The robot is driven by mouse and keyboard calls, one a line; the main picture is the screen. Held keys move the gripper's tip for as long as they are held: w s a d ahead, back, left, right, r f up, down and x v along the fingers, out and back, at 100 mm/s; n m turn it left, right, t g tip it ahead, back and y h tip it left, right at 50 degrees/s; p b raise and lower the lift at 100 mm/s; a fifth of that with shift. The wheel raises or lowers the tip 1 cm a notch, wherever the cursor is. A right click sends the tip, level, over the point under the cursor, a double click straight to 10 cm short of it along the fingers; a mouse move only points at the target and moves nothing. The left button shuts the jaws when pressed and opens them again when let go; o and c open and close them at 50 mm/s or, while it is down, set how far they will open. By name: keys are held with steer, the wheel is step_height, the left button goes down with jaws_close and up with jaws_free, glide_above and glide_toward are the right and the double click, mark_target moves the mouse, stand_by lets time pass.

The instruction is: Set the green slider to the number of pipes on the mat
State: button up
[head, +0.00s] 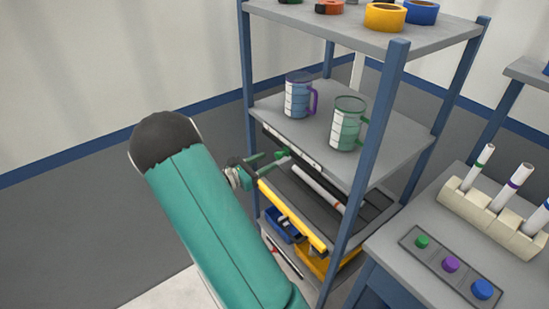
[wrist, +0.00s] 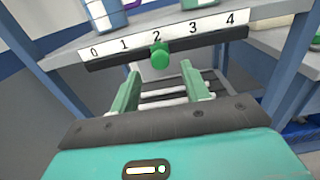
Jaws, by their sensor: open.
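In the head view the slider (head: 282,153) is at the front edge of the middle shelf. My gripper (wrist: 163,82) is open, its two green fingers on either side just below the knob, apparently not touching it. In the head view my gripper (head: 262,160) points at the strip from the left. A white pipe (head: 318,187) lies on the dark surface (head: 362,212) under the shelf, which may be the mat; the shelf and a post hide part of it.
A purple mug (head: 298,95) and a green mug (head: 346,125) stand on the shelf above. A yellow bar (head: 292,218) runs along the front below. Blue posts (head: 372,130) frame the rack. A table (head: 400,270) with buttons and a pipe holder (head: 490,215) stands at right.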

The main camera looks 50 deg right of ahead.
steer(key=v, duration=0.7)
steer(key=shift+a, duration=0.4)
